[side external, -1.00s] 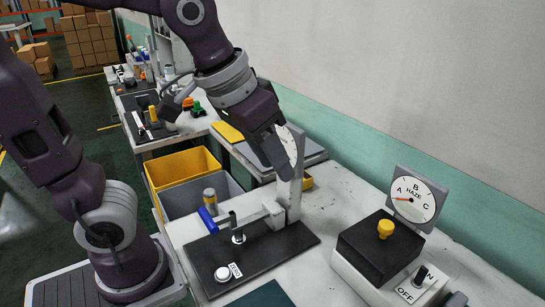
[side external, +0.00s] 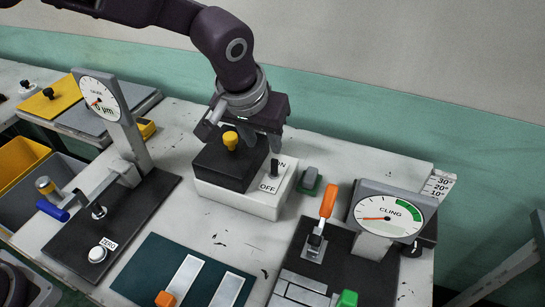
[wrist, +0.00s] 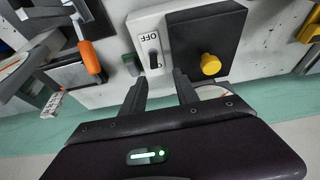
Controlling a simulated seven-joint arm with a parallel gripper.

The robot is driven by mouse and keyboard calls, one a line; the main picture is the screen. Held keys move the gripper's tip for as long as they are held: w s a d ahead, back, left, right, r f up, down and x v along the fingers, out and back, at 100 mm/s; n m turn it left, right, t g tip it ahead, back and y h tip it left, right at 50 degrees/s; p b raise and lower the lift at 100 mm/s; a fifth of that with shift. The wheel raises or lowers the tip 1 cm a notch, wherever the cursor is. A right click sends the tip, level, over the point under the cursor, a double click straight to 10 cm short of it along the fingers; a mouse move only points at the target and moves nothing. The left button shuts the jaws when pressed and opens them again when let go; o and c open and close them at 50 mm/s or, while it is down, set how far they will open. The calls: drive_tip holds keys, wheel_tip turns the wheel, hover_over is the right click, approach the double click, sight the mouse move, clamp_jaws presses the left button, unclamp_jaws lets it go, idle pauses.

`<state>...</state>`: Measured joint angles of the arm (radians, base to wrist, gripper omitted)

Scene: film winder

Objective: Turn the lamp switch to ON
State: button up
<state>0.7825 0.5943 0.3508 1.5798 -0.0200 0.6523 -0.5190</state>
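The lamp switch (side external: 274,169) is a small dark lever on a white box (side external: 235,199), between the labels ON and OFF. In the wrist view the lever (wrist: 153,60) stands between the OFF label and a partly seen mark nearer my gripper; I cannot tell which setting it is at. My gripper (wrist: 159,90) is open and empty, its two dark fingers apart, with the switch ahead of the gap between them. In the side view my gripper (side external: 268,142) is over the back of the box, near the ON end; its fingertips are hard to make out.
A black block (side external: 226,163) with a yellow knob (side external: 230,140) sits beside the switch. A small green part (side external: 309,181) lies to the right. A post with a dial (side external: 100,97) stands left.

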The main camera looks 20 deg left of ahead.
sight(274, 159)
drive_tip(key=x, duration=0.5)
drive_tip(key=d+x, duration=0.1)
drive_tip(key=x, duration=0.2)
drive_tip(key=shift+d+f, duration=0.1)
drive_tip(key=shift+f, duration=0.1)
drive_tip(key=shift+w, duration=0.1)
clamp_jaws()
